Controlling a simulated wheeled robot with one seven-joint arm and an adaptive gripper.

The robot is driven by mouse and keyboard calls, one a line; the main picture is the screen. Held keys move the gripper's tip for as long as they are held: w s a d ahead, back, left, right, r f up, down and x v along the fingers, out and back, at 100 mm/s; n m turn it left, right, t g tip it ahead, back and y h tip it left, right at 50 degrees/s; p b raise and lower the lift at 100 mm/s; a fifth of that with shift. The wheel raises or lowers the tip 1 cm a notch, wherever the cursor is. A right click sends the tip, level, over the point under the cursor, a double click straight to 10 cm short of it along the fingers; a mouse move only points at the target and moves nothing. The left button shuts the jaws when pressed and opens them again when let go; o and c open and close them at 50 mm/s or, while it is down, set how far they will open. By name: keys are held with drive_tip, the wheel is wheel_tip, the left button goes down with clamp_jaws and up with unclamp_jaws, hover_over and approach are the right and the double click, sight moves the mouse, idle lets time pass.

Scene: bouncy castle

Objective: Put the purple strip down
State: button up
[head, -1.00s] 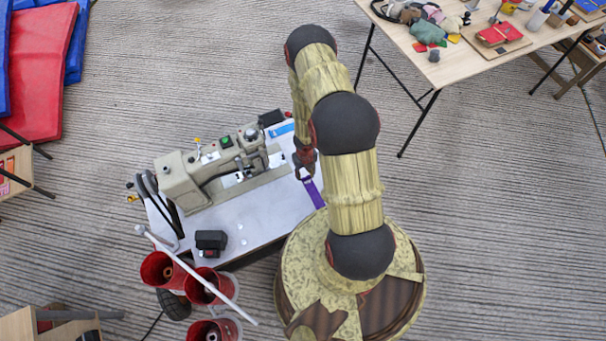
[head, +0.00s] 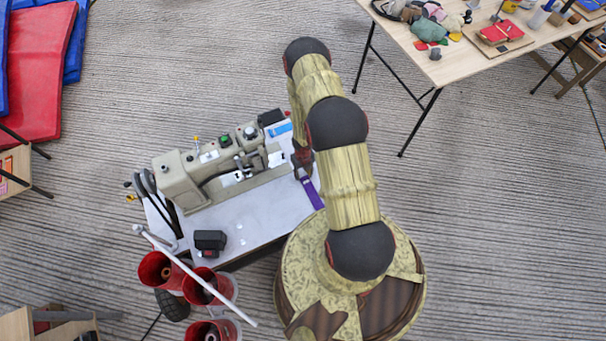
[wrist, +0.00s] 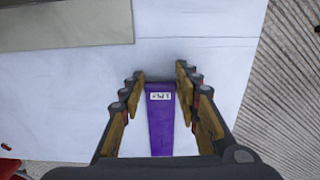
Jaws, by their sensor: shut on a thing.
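The purple strip (head: 313,193) is at the right side of the white sewing table (head: 262,222). In the wrist view the strip (wrist: 161,125) runs between the fingers and carries a small white label with dark marks near its far end. In the head view my gripper (head: 302,170) is partly hidden by my arm, at the strip's upper end. The strip is over or on the white tabletop; I cannot tell whether it touches.
A sewing machine (head: 207,172) stands on the table left of my gripper. A blue item (head: 280,130) lies at the back, and a black-and-red block (head: 210,241) at the front. Red cups (head: 207,286) hang at the front left. Bare tabletop lies left of the strip.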

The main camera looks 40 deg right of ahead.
drive_tip(key=shift+f, duration=0.15)
drive_tip(key=o, duration=0.9)
drive_tip(key=shift+o, duration=0.2)
